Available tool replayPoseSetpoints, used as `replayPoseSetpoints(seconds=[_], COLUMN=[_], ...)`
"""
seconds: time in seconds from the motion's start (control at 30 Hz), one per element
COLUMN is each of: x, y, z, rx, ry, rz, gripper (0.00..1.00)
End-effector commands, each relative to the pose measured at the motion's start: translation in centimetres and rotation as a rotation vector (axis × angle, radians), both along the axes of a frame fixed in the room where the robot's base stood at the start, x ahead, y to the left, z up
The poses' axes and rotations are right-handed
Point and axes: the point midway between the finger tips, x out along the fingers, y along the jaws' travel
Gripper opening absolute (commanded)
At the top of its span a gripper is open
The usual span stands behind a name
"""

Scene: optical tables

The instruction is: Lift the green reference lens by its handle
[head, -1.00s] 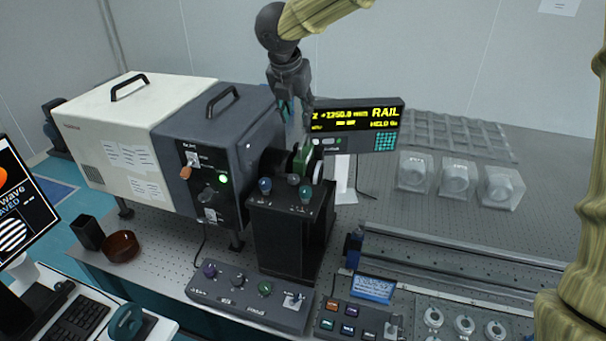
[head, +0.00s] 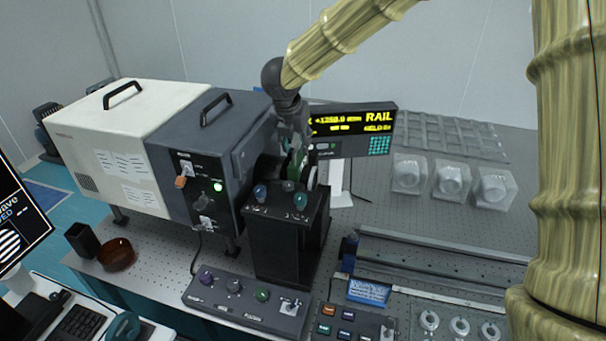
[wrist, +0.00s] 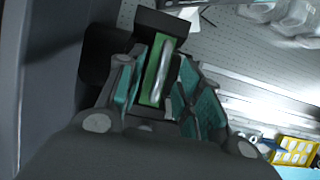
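The green reference lens (head: 294,165) sits in the top of a black mount (head: 285,235) between the dark grey housing and the rail display. In the wrist view its green handle with a pale, shiny strip (wrist: 157,75) stands between my fingers. My gripper (head: 295,145) is just above the mount, pointing down, with its fingertips around the handle. In the wrist view my gripper (wrist: 165,85) is open, with a teal-padded finger on each side of the handle and gaps showing. The lower part of the lens is hidden by the mount.
The dark grey housing (head: 195,130) stands close to the left of the mount. The rail display (head: 352,125) is close behind on the right. Clear lens boxes (head: 450,180) stand further right. A knob panel (head: 245,300) lies in front.

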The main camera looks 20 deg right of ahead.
Motion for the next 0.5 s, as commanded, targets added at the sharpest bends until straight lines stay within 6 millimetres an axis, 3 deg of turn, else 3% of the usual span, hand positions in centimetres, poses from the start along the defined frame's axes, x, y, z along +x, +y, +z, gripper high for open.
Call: replayPoseSetpoints(seconds=[0.2,0.5], x=[0.6,0.8], y=[-0.6,-0.7], z=[-2.0,-2.5], rx=[-0.001,0.000], ry=[0.002,0.000], rz=[-0.001,0.000], gripper=[0.36,0.36])
